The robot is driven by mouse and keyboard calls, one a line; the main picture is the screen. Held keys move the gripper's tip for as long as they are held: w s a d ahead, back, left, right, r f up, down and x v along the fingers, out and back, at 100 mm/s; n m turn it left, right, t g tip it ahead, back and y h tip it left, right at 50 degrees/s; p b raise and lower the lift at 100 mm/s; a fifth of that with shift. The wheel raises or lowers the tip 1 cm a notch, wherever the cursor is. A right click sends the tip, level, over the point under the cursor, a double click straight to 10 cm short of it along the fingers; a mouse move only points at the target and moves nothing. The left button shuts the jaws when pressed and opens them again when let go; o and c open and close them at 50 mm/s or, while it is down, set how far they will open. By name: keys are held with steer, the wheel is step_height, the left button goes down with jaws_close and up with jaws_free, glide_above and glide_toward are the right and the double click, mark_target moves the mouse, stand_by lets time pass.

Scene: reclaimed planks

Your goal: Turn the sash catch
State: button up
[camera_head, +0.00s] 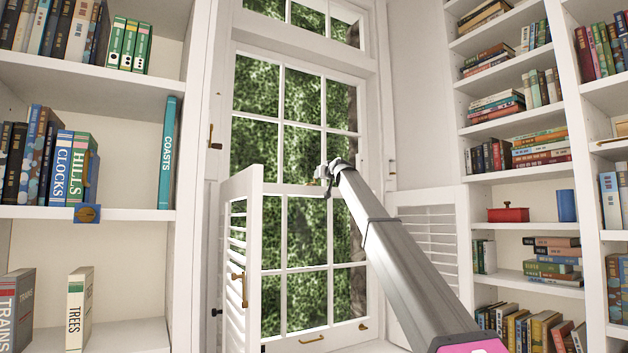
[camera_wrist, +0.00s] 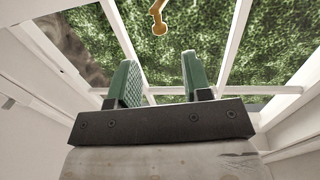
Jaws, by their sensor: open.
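The brass sash catch (camera_head: 318,177) sits on the white meeting rail (camera_head: 290,189) of the window, at its middle. In the head view it is small and partly hidden by my gripper (camera_head: 328,172), which is close to it at the end of my outstretched grey arm. In the wrist view a brass lever with a rounded end (camera_wrist: 158,22) shows at the top edge, its upper part cut off. My gripper (camera_wrist: 159,65) is open, with green finger pads apart and nothing between them. The brass lever lies beyond the fingertips, roughly in line with the gap, and appears apart from them.
Brass fittings (camera_head: 312,340) are on the bottom rail. Bookshelves (camera_head: 100,212) flank both sides. The space before the upper panes is clear.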

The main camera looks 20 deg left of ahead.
steer(key=x, duration=1)
jaws_close()
